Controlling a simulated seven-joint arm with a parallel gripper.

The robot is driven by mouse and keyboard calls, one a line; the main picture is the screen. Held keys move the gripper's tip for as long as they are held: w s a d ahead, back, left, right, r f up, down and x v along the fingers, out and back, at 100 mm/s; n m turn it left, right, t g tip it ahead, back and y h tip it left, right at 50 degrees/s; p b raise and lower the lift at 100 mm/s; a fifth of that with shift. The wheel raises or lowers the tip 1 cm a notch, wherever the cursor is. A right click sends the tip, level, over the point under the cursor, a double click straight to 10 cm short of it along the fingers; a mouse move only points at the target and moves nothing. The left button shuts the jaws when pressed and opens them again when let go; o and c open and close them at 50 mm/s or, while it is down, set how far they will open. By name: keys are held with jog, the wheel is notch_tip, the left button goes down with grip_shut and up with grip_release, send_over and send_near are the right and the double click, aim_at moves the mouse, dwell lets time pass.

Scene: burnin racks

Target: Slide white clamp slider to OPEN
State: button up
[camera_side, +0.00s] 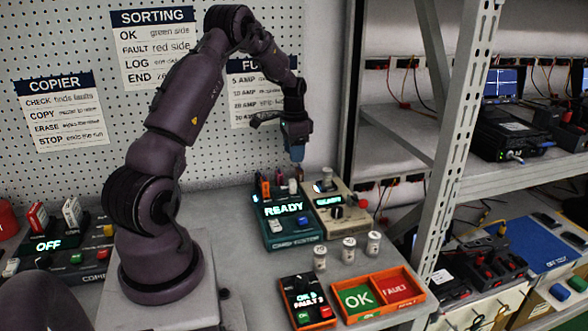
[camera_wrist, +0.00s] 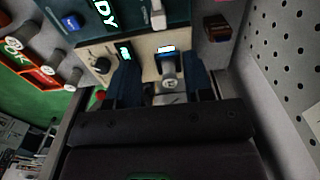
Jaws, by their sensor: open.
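A small white upright piece, which looks like the white clamp slider (camera_side: 292,186), stands at the back of the teal tester (camera_side: 278,237), whose screen reads READY. It also shows in the wrist view (camera_wrist: 157,14) at the top, beyond my fingers. No OPEN marking is legible, so I cannot tell its setting. My gripper (camera_side: 296,157) hangs above the testers, pointing down, open and apart from the slider. In the wrist view my two dark blue fingers (camera_wrist: 160,64) straddle the sight line to a capped cylinder (camera_wrist: 169,78) at the beige unit.
The beige unit (camera_side: 350,221) with a dark knob adjoins the teal tester. Three capped cylinders (camera_side: 348,250) stand in front. An orange OK/FAULT tray (camera_side: 388,308) and a button box (camera_side: 297,289) lie nearer. A metal rack post (camera_side: 450,160) rises at right.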

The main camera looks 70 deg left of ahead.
jog(key=shift+r, duration=1.5)
jog(key=s+d+r+t, duration=0.2)
jog(key=s+d+r, duration=0.2)
jog(key=d, duration=0.8)
jog(key=s+d+r+t, duration=0.1)
jog(key=s+d+r, duration=0.3)
jog(key=d+r, duration=0.3)
jog(key=s+d+r+t, duration=0.2)
jog(key=s+d+r, duration=0.2)
jog(key=d, duration=1.3)
jog(key=shift+s+d+r+t, duration=0.2)
jog(key=shift+d+r+t, duration=0.1)
jog(key=shift+r, duration=0.65)
